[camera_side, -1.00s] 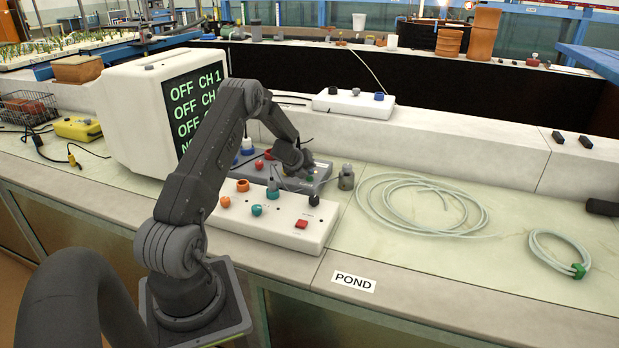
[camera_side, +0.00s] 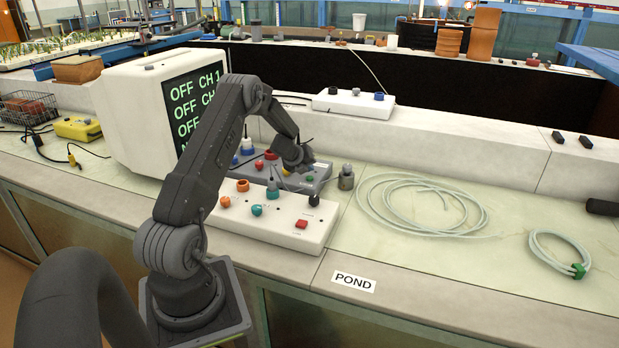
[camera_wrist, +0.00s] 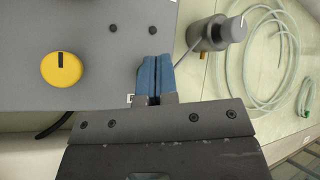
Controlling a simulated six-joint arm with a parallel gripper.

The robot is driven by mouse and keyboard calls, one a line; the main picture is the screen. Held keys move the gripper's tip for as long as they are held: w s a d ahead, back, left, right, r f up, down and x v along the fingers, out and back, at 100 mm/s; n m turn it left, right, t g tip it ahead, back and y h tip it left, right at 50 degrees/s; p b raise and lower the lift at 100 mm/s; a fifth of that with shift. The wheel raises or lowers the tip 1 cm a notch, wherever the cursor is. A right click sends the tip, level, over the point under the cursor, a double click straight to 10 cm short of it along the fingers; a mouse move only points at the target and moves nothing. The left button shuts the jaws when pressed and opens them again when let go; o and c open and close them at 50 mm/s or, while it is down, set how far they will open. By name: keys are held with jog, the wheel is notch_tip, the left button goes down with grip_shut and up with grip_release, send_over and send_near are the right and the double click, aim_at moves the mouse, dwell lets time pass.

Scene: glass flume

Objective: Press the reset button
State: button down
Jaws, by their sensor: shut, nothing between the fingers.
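My gripper (camera_side: 304,168) is over the right part of a grey control box (camera_side: 328,173), behind the white one. In the wrist view its blue fingers (camera_wrist: 157,72) are together and empty, over the grey panel near its right edge; whether they touch it I cannot tell. No label reading reset is legible. A green button or knob (camera_side: 309,179) shows just below the fingers in the side view. The wrist view also shows a yellow knob (camera_wrist: 62,69) left of the fingers.
A grey cylindrical piece (camera_side: 346,178) stands right of the grey box, close to the fingers in the wrist view. Coiled clear tubing (camera_side: 420,234) lies further right. A monitor (camera_side: 140,108) stands on the left. Bench room between the coils is clear.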

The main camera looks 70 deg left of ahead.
aim_at(308, 177)
notch_tip(308, 177, up, 6)
dwell(0.7)
dwell(0.3)
jog(key=w+d+r+n+t+y, duration=0.1)
jog(key=w+d+r+n, duration=0.15)
jog(key=d+r, duration=0.35)
jog(key=w+d+r+n+t+y, duration=0.1)
jog(key=d+r+n+y, duration=0.15)
jog(key=d+r, duration=0.4)
jog(key=s+d+r+n+g, duration=0.1)
jog(key=s+d+r+n, duration=0.3)
jog(key=d+r+n, duration=0.5)
jog(key=s+d+f+n+g+h, duration=0.1)
jog(key=s+d+n+h, duration=0.2)
jog(key=s+d, duration=0.8)
jog(key=s+d+f+n+g+h, duration=0.1)
jog(key=s+d+n+h, duration=0.3)
jog(key=s+d, duration=0.7)
jog(key=d+g, duration=0.1)
jog(key=d, duration=0.4)
jog(key=shift+s+n+g+h, duration=0.2)
jog(key=shift+n+g+h, duration=0.1)
jog(key=shift+h, duration=0.05)
